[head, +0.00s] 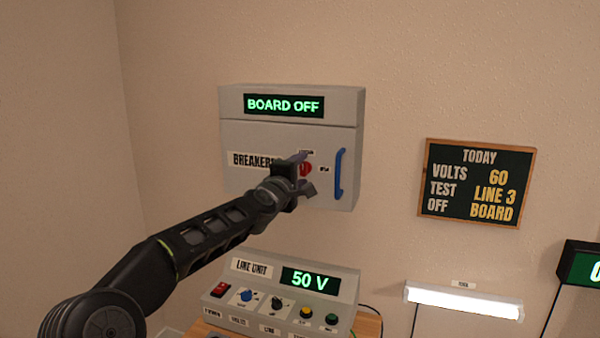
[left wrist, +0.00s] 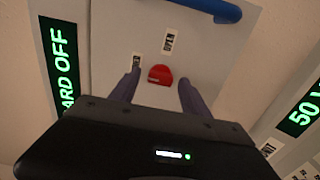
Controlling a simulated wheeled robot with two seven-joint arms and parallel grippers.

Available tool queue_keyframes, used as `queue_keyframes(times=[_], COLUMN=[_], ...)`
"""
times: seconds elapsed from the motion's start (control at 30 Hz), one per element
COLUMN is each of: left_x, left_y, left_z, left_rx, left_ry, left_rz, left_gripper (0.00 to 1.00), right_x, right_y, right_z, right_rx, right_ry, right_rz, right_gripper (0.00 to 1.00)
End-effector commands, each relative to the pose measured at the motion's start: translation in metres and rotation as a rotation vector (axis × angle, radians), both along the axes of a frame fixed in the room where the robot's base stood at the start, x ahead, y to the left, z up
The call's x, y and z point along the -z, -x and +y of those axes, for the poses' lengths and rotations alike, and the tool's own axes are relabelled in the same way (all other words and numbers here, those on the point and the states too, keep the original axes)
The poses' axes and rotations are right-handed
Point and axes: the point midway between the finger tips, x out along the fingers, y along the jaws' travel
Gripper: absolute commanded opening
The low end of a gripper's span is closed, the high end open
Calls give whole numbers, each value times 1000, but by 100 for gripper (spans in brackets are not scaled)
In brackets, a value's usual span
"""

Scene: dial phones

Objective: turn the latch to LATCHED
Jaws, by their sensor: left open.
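The red latch (head: 305,169) is on the front of the grey breaker box (head: 290,190), left of its blue handle. My left gripper (head: 306,174) is in front of the latch and hides part of it. In the left wrist view the latch (left wrist: 160,75) lies between the two open fingers (left wrist: 158,88), with a gap on each side. Small labels (left wrist: 169,41) sit near the latch, too small to read surely. The box display (head: 284,105) reads BOARD OFF. My right gripper is not in view.
The blue handle (head: 339,174) stands out just right of the latch. Below, a line unit (head: 215,309) with knobs reads 50 V. A chalkboard (head: 477,184) and a lit lamp (head: 464,301) are on the right. The wall between box and chalkboard is clear.

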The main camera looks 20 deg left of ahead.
Motion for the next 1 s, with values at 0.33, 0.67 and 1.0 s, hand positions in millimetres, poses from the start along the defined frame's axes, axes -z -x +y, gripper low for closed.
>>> queue_keyframes(times=[0.33,0.67,1.0], left_x=[1,3,0], left_y=[11,61,78], left_z=[2,4,4], left_rx=[-1,-2,0], left_ry=[-1,-2,0], left_rz=[-1,-2,0], left_gripper=[55,55,55], right_x=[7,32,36], right_y=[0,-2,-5], right_z=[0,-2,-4], right_rx=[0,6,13], right_ry=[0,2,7], right_rz=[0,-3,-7], right_gripper=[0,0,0])
